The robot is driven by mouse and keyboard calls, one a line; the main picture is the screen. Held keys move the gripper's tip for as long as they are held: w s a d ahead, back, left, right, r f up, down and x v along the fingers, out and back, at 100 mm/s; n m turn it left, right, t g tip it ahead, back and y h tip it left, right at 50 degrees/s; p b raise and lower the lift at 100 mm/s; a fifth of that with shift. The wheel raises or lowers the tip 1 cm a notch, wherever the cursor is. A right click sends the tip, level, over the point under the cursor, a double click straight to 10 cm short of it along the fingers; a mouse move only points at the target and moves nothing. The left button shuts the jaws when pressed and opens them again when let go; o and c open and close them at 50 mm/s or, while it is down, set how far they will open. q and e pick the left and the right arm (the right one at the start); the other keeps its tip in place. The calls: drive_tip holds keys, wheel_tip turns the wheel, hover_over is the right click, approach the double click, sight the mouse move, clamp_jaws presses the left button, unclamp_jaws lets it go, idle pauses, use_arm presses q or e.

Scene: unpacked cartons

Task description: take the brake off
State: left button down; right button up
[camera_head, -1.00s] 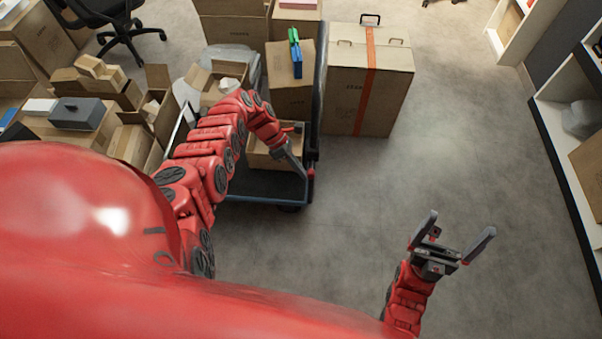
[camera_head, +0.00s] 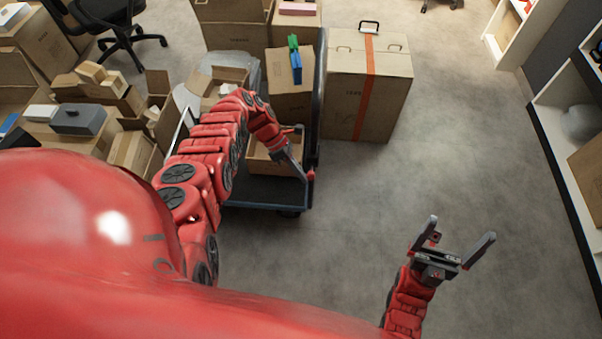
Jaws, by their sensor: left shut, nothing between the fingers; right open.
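A dark platform cart (camera_head: 262,193) with a blue-grey edge stands left of centre and carries boxes. A small red part (camera_head: 311,175), which may be the brake, shows at its front right corner. My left gripper (camera_head: 302,177) is shut and empty, pointing down at that corner, close beside the red part. I cannot tell whether they touch. My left arm hides part of the cart. My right gripper (camera_head: 464,237) is open and empty over bare floor at the lower right.
A tall carton with an orange strap (camera_head: 365,90) stands on the floor right of the cart. Opened cartons (camera_head: 130,150) crowd the left, with an office chair (camera_head: 115,25) behind. White shelving (camera_head: 560,120) lines the right. The floor (camera_head: 400,180) between is clear.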

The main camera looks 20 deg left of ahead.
use_arm(q)
drive_tip(key=shift+r, duration=0.2)
drive_tip(key=a+r+b, duration=0.2)
drive_tip(key=a+r, duration=0.2)
drive_tip(key=a, duration=0.4)
drive_tip(key=shift+a+r+b, duration=0.15)
drive_tip(key=shift+a+b, duration=0.1)
drive_tip(key=shift+b, duration=0.05)
drive_tip(key=shift+w, duration=0.1)
idle(0.5)
